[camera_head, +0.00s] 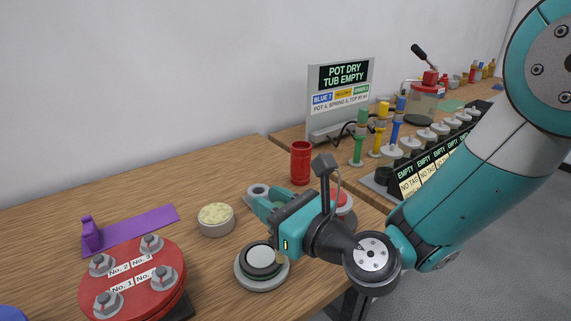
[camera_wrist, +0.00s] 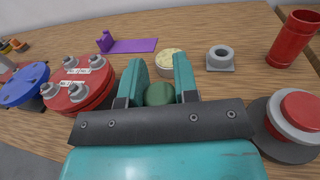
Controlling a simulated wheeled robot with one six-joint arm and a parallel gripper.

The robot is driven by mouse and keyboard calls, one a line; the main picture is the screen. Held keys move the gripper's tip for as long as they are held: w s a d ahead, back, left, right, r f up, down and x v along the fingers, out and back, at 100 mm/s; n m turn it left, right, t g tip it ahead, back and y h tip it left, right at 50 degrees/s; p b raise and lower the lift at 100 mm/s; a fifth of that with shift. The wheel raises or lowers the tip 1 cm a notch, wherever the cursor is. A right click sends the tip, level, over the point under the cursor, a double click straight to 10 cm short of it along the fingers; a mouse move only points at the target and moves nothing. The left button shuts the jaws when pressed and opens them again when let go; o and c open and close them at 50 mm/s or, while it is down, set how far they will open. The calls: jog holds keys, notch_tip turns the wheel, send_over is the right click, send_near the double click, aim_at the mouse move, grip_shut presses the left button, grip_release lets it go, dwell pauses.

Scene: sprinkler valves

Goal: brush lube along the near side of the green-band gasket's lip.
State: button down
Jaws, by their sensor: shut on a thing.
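My gripper (camera_head: 262,213) has teal fingers and reaches left, low over the wooden bench. In the wrist view its two fingers (camera_wrist: 158,75) stand apart with a dark green rounded thing (camera_wrist: 160,94) filling the gap between them; I cannot tell if this is a brush handle. No bristles show.
A red bolted flange (camera_head: 130,280) is at left, with a purple bracket (camera_head: 140,225) behind. A red cylinder (camera_head: 301,163) and a grey lugged ring (camera_head: 257,191) stand behind my gripper. A red-topped stand (camera_wrist: 300,110) is close at right. A sign (camera_head: 342,95) reads "POT DRY TUB EMPTY".

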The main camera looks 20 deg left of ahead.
jog(key=shift+w+d, duration=0.2)
jog(key=shift+w, duration=0.1)
notch_tip(320, 180, up, 7)
jog(key=p, duration=0.7)
jog(key=shift+w+f, duration=0.15)
jog(key=shift+f, duration=0.05)
dwell(0.6)
